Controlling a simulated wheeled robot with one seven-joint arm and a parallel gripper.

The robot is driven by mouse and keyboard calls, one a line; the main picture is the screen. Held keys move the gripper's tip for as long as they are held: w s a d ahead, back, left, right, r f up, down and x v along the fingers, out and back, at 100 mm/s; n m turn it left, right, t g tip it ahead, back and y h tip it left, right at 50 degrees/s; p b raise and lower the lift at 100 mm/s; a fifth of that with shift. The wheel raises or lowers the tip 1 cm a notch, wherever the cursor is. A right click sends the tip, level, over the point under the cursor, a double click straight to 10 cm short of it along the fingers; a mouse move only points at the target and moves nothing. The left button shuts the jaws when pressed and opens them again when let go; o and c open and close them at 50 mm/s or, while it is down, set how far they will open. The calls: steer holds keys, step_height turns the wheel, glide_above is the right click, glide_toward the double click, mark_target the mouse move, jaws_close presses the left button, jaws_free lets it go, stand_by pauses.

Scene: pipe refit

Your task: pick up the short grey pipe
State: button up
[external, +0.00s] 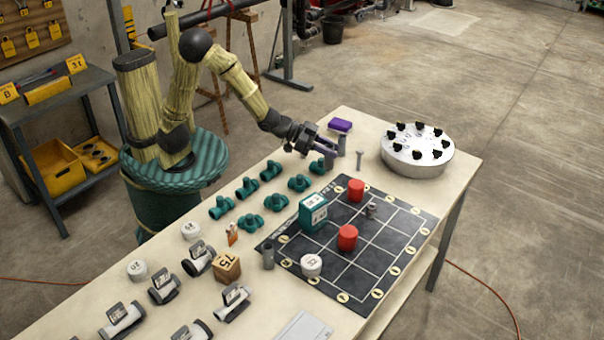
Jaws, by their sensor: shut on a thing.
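My gripper (330,150) is over the far part of the table, near the purple block. It is shut on a short grey pipe (341,146), which is upright at the fingertips. I cannot tell whether the pipe is clear of the table top. Another short grey pipe (268,256) stands at the left edge of the black grid mat, apart from my gripper.
A teal fitting (318,166) lies close below my gripper, with several more to the left. A grey pin (359,159) and a round silver plate with black knobs (417,152) are to the right. The grid mat (385,262) holds red cylinders (347,238) and a teal box (313,212).

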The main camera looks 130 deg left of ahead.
steer(key=shift+r, duration=0.3)
stand_by(0.4)
steer(key=shift+w+d+r+p, duration=0.15)
steer(key=shift+d+r+p, duration=0.05)
steer(key=shift+p, duration=0.15)
steer(key=w+d+r+p, duration=0.2)
steer(key=d+r+p, duration=0.3)
steer(key=d+p, duration=0.2)
steer(key=w+d+r+p, duration=0.3)
steer(key=d+r+p, duration=0.1)
steer(key=d+p, duration=0.4)
steer(key=shift+w+d+r+m+h, duration=0.3)
steer(key=shift+w+r, duration=0.05)
steer(key=shift+r, duration=0.05)
steer(key=shift+f, duration=0.1)
steer(key=shift+f+p, duration=0.35)
steer(key=shift+f, duration=2.5)
glide_above(314, 201)
steer(key=shift+f, duration=2.1)
